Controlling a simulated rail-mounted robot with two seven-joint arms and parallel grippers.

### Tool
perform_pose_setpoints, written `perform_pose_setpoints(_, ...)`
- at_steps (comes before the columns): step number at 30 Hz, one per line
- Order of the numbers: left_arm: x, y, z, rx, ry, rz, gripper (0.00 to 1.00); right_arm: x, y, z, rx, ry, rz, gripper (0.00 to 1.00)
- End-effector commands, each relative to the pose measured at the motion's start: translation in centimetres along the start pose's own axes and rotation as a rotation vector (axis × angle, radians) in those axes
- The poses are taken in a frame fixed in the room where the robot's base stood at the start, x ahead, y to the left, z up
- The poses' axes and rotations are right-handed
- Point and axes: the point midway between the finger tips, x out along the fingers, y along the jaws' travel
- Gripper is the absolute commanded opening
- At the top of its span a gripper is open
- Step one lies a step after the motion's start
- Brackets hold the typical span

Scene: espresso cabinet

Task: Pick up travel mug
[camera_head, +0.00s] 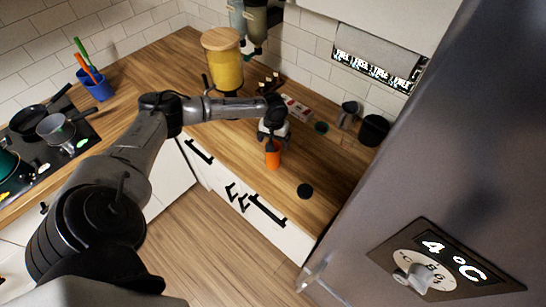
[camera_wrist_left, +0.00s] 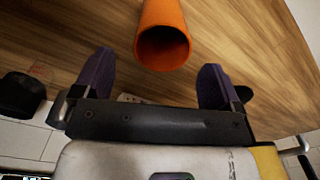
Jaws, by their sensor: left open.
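The travel mug appears to be the orange cylinder (camera_head: 273,156) on the wooden counter near its front edge. In the left wrist view, the orange cylinder (camera_wrist_left: 163,40) shows its open round mouth toward the camera. My left gripper (camera_head: 272,136) is at the mug, on its back side in the head view, and hides part of it. In the left wrist view, the two purple fingers of my left gripper (camera_wrist_left: 158,74) are spread apart, with the mouth of the mug ahead and between them. Neither finger visibly touches it. My right gripper is not in view.
A black disc (camera_head: 305,191) lies on the counter right of the mug. Behind are a red-and-white box (camera_head: 296,107), a grey cup (camera_head: 348,114) and a black container (camera_head: 374,130). A yellow jar (camera_head: 224,66) stands farther back. The fridge (camera_head: 430,160) bounds the right side.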

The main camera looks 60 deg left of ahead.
Motion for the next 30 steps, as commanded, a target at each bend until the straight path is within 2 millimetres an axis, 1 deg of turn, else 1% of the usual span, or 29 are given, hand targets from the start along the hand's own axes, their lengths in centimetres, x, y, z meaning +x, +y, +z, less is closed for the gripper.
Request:
perform_pose_setpoints(1, 0.7, 0.0, 0.0, -0.001, 0.0, 0.001, 0.91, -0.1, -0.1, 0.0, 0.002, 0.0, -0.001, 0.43)
perform_pose_setpoints(4, 1.7, 0.0, 0.0, -0.001, -0.001, 0.0, 0.91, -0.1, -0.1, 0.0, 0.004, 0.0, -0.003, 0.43)
perform_pose_setpoints(12, 3.0, 0.0, 0.0, 0.0, 0.0, 0.0, 0.91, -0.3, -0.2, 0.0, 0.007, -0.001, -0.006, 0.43)
perform_pose_setpoints(18, 5.6, -0.2, -0.1, 0.0, -0.001, -0.001, 0.91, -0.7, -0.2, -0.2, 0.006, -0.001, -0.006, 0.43)
perform_pose_setpoints(21, 6.8, -0.2, -0.1, 0.0, -0.001, 0.0, 0.91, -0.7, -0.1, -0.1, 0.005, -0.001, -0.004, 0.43)
perform_pose_setpoints(25, 7.5, -0.2, -0.1, 0.0, 0.001, 0.0, 0.91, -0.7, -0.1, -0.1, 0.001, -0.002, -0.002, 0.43)
perform_pose_setpoints(30, 7.6, -0.2, -0.1, 0.001, 0.001, 0.001, 0.91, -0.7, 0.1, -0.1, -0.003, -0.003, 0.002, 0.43)
